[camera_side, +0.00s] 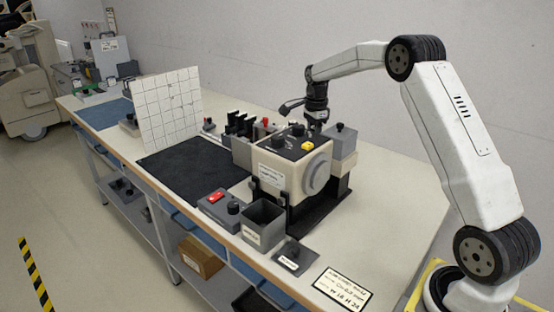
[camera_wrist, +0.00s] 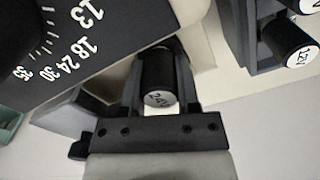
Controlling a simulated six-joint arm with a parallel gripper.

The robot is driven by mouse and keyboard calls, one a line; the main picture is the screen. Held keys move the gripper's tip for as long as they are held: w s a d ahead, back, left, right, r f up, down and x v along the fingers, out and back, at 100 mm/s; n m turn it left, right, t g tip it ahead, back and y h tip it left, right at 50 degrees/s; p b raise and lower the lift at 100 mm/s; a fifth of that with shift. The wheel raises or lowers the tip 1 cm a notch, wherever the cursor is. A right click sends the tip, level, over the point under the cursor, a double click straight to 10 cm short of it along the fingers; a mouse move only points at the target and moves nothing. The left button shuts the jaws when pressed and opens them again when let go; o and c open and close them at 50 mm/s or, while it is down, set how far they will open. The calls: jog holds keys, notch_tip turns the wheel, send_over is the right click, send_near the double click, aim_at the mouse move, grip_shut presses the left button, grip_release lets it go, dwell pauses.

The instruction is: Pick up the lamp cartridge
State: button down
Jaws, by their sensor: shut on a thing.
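A black cylinder with a white end marked "24V" (camera_wrist: 158,78), which looks like the lamp cartridge, sits between the two dark fingers of my gripper (camera_wrist: 160,62) in the wrist view. The fingers are shut on its sides. In the side view my gripper (camera_side: 317,120) points down behind the cream box-shaped device (camera_side: 290,170), near its upper back edge. The cylinder cannot be made out there, and the fingertips are partly hidden. I cannot tell whether the cylinder still touches what lies behind it.
A grey unit with a black knob (camera_side: 341,142) stands close right of my gripper. Another black cylinder marked "12V" (camera_wrist: 289,38) sits in a holder. A numbered dial face (camera_wrist: 65,45) is close by on the left.

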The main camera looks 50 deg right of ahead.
jog(key=shift+r, duration=5)
jog(key=shift+r, duration=0.1)
